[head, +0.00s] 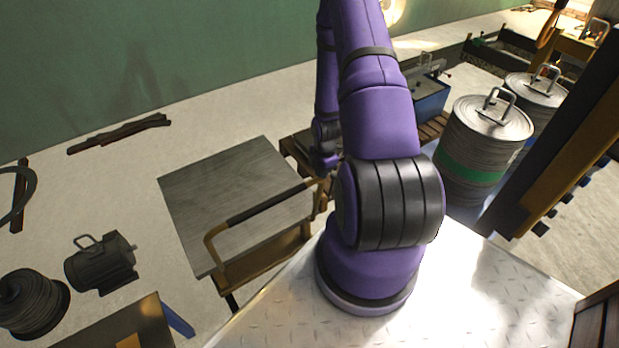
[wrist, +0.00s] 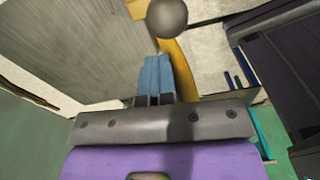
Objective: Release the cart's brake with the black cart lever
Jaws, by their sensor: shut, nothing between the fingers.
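The cart (head: 235,185) has a flat grey top and a brass-coloured push handle with a dark sleeve (head: 265,202), left of my arm in the head view. In the wrist view, a dark grey ball knob (wrist: 167,18) stands just beyond my blue fingertips, by a yellow bar (wrist: 181,70); it looks like the end of the black cart lever. Its shaft cannot be made out. My gripper (wrist: 156,60) is shut and empty, with a visible gap to the knob in the picture. In the head view my arm hides the lever, and the fingers cannot be made out.
Metal drums (head: 486,125) and a blue box (head: 428,97) stand right of my arm. A motor (head: 101,262) and a cable spool (head: 32,303) lie on the floor at left. The pale floor behind the cart is mostly clear, up to a green wall (head: 150,50).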

